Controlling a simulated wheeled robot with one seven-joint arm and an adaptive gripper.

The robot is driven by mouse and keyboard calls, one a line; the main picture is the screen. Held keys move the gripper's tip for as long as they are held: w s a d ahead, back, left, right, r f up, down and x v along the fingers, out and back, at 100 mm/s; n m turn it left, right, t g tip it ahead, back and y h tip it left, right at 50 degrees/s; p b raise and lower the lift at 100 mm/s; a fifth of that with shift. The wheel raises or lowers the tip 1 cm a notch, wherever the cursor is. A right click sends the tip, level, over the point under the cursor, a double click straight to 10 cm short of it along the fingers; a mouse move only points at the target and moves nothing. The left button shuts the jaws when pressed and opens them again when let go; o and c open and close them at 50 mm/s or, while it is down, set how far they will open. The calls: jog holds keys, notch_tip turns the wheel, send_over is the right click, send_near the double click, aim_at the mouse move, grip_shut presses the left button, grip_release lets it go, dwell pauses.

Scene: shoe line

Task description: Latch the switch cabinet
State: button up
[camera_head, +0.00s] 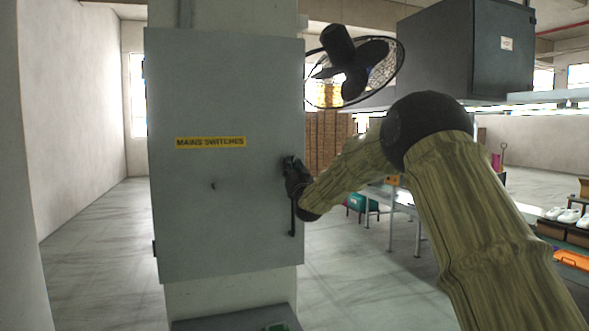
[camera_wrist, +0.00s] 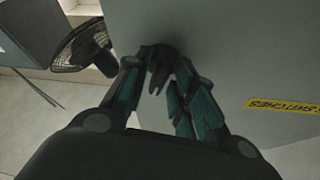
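The grey switch cabinet (camera_head: 225,95) stands upright on a pillar, with a yellow "MAINS SWITCHES" label (camera_head: 210,142) on its front. Its door looks flush, with no clear gap at the right edge. A dark lever handle (camera_head: 292,222) hangs near that edge, its lower end pointing down. My gripper (camera_head: 292,165) is at the handle's upper part and hides it in the head view. In the wrist view, my teal fingers (camera_wrist: 165,65) converge around a dark piece of the handle (camera_wrist: 158,78) and look closed on it. The exact contact is hard to see.
A black fan (camera_head: 352,68) and a dark box (camera_head: 470,50) are right of the cabinet. The fan also shows in the wrist view (camera_wrist: 82,47). Shoes (camera_head: 562,214) and benches stand farther right. The floor left of the cabinet is clear.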

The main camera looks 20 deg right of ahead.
grip_shut()
jog(key=shift+f+n+b, duration=0.15)
jog(key=shift+n+b, duration=0.15)
jog(key=shift+b, duration=0.2)
jog(key=n+y+b, duration=0.2)
jog(key=n+b, duration=0.1)
jog(key=b, duration=0.1)
jog(key=shift+d+n, duration=0.1)
jog(key=shift+n, duration=0.2)
jog(key=shift+b, duration=0.3)
jog(key=shift+o, duration=2.2)
grip_release()
jog(key=shift+d, duration=0.1)
